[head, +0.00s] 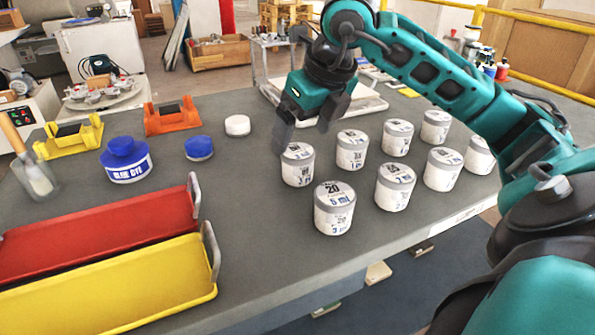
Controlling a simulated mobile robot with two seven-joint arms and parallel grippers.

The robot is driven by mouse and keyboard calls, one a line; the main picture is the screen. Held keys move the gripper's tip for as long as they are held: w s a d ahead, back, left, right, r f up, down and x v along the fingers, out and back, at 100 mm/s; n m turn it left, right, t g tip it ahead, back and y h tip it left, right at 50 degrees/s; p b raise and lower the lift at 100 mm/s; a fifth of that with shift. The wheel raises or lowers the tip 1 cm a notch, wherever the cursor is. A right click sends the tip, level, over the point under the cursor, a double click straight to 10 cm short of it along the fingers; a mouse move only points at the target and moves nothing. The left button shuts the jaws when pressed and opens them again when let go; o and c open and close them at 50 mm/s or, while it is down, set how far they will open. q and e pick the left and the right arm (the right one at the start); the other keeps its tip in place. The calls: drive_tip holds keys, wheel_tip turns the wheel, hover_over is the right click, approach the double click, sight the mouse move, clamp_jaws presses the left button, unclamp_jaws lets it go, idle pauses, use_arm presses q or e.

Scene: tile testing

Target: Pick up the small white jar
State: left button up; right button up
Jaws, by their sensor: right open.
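Several small white jars with grey lids and printed labels stand upright on the right half of the grey table. The nearest jar (334,209) stands at the front of the group. Another jar (298,167) is just behind it to the left. My right gripper (301,137) is open and points down over that left jar, its fingers close to the lid. Whether the fingers touch the jar cannot be told. The gripper holds nothing that I can see. My left gripper is not in view.
A red tray (95,232) and a yellow tray (120,290) lie at the front left. A blue-lidded dye jar (126,162), a blue lid (199,148) and a white lid (237,125) are left of the jars. Orange (172,117) and yellow (69,137) holders stand behind.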

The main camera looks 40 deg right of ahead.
sight(298, 151)
drive_tip(key=x, duration=0.4)
drive_tip(key=b+x, duration=0.1)
drive_tip(key=x, duration=0.3)
drive_tip(key=shift+s+f+b, duration=0.2)
drive_tip(key=shift+s+b, duration=0.05)
drive_tip(key=shift+b, duration=0.15)
drive_tip(key=shift+r, duration=0.1)
drive_tip(key=c, duration=1.1)
drive_tip(key=shift+r, duration=0.1)
